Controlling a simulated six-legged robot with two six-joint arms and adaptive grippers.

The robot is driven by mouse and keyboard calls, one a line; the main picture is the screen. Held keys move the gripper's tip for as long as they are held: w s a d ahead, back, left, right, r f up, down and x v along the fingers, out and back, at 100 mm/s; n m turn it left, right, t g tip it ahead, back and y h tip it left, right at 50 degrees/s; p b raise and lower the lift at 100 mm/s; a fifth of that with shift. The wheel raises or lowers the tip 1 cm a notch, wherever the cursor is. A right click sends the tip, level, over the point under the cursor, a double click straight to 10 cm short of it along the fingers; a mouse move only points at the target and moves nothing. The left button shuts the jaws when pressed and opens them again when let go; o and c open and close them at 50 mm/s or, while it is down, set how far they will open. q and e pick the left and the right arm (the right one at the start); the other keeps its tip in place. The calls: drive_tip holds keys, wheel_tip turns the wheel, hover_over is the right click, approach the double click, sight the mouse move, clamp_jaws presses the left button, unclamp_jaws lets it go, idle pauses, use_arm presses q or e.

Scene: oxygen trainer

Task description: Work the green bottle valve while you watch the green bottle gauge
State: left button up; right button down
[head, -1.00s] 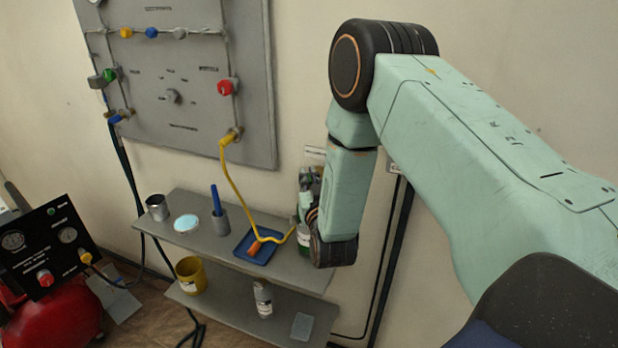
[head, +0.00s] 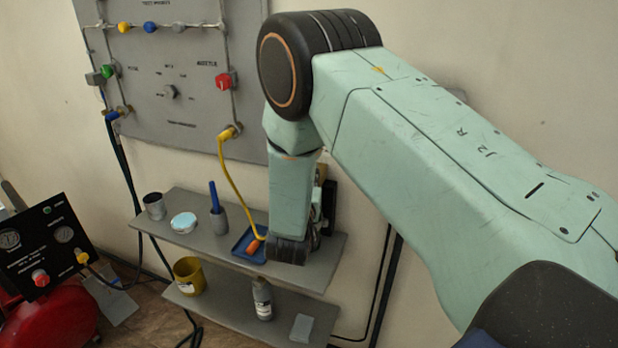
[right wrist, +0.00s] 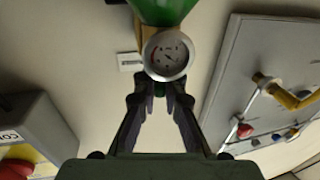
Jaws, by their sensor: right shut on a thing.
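In the right wrist view a green bottle (right wrist: 163,10) comes in at the top edge. The round bottle gauge (right wrist: 167,53) faces the camera, with a pale dial and a needle too small to read surely. My right gripper (right wrist: 172,88) is just below the gauge in that view. Its fingers are closed together on the bottle valve, which is mostly hidden between the fingertips. In the head view my own right arm covers the bottle, the gauge and most of the gripper. My left gripper is not in view.
A yellow hose (head: 223,165) hangs from the wall panel (head: 185,75) to the tray. A red compressor (head: 50,320) stands at left.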

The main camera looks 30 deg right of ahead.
drive_tip(key=shift+m+g+h+b, duration=0.4)
drive_tip(key=shift+m+g+h, duration=0.7)
drive_tip(key=shift+g+h, duration=0.15)
drive_tip(key=shift+g, duration=0.25)
drive_tip(key=c, duration=1.4)
unclamp_jaws()
drive_tip(key=shift+v, duration=3.75)
